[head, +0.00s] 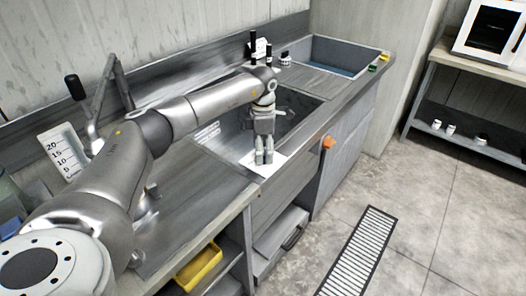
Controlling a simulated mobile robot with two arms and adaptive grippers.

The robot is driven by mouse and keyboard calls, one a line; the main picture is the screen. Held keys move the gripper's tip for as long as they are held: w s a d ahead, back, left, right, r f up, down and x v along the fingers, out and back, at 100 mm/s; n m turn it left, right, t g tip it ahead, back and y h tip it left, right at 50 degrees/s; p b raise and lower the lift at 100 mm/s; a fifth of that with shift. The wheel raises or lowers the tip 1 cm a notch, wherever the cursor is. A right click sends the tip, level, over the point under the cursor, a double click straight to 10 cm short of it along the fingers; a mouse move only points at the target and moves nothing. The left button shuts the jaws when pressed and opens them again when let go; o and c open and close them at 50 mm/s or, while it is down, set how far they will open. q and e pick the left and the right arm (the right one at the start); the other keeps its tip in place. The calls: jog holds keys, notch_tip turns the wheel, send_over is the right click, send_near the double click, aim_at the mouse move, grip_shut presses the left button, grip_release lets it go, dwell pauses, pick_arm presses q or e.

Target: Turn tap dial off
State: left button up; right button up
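An orange dial (328,142) sits on the front face of the grey metal sink unit, near the middle of the picture. My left arm reaches in from the left over the counter. My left gripper (264,158) points down over the front edge of the near sink basin, to the left of the dial and apart from it. Its two fingers are close together with nothing visible between them. A white sheet (281,159) shows just behind and beside the fingers. Dark upright handles (253,40) stand behind the arm at the back. My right gripper is not in view.
A second basin (335,56) lies farther back, with small yellow and green items on its rim. The floor in front is clear, with a drain grate (362,250).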

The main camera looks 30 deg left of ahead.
pick_arm(q)
notch_tip(320, 180, up, 11)
dwell(0.3)
dwell(0.5)
